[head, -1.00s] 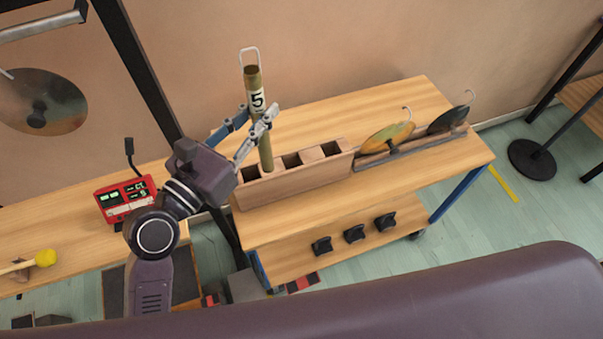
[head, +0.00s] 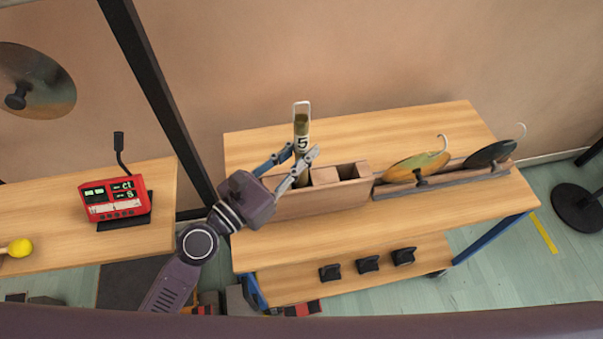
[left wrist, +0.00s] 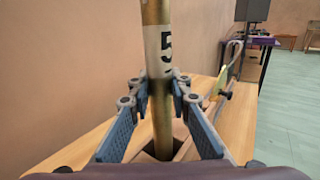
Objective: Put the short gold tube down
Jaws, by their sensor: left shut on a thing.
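The short gold tube (head: 302,128) carries a white label with a black 5 and a pale wire loop at its top. It stands about upright over the left compartment of the wooden box (head: 325,200). My left gripper (head: 298,162) is shut on the tube below the label. In the left wrist view the tube (left wrist: 157,60) runs down between the fingers (left wrist: 158,98), its lower end inside the square opening of the box (left wrist: 182,150). Whether it touches the bottom is hidden. My right gripper is out of view.
The box stands on a wooden table (head: 400,125). To its right a rack (head: 440,181) holds a gold-green disc (head: 412,168) and a dark disc (head: 490,154) with hooks. A red device (head: 116,197) and a yellow-headed mallet (head: 20,248) are on the left table. A black post (head: 160,95) rises between the tables.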

